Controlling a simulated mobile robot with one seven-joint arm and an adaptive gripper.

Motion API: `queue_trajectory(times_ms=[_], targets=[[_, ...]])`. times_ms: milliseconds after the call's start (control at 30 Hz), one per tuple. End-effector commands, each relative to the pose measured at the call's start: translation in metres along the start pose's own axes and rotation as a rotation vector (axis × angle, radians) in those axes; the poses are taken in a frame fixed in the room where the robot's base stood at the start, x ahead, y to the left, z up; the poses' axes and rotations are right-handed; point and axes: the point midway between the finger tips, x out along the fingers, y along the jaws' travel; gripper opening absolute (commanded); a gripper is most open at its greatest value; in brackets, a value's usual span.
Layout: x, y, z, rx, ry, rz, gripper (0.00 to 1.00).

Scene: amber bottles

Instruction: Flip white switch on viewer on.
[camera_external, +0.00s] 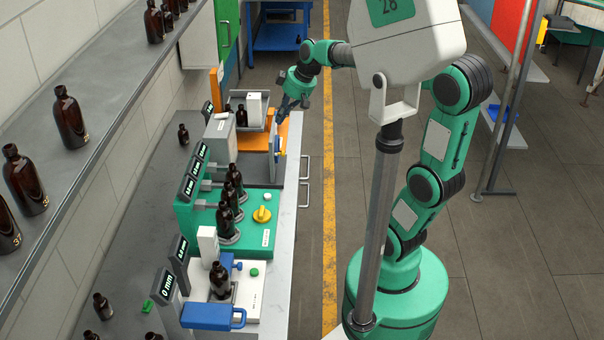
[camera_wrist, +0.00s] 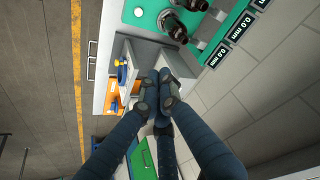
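The unit near my gripper is a grey box (camera_external: 221,143) on an orange base (camera_external: 258,138), with a grey panel at its right side carrying a blue and yellow control (camera_external: 283,150). I take it to be the viewer, but I cannot tell for sure. In the wrist view its orange base (camera_wrist: 110,97) and blue and yellow control (camera_wrist: 122,72) lie left of my fingers. I cannot clearly make out a white switch. My gripper (camera_external: 285,110) is just above and beyond the panel; its dark fingers (camera_wrist: 160,82) converge closely, look shut and empty, and cover part of the unit.
A green station (camera_external: 262,235) with several bottles and a yellow knob stands nearer on the bench. A white station (camera_external: 253,293) with a bottle and blue handle is nearer still. A white block (camera_external: 254,108) stands beyond the grey box. The aisle floor at the right is clear.

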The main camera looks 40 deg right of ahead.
Motion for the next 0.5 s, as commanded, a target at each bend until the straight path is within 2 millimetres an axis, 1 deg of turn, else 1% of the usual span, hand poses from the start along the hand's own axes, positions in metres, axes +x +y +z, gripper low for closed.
queue_trajectory(times_ms=[33,100,233,500], targets=[[0.0,0.005,-0.013,-0.01,-0.002,-0.008,0.0],[0.002,0.011,-0.028,-0.027,0.001,-0.019,0.0],[0.008,0.022,-0.056,-0.06,0.006,-0.039,0.0],[0.025,0.048,-0.111,-0.129,0.02,-0.08,0.0]])
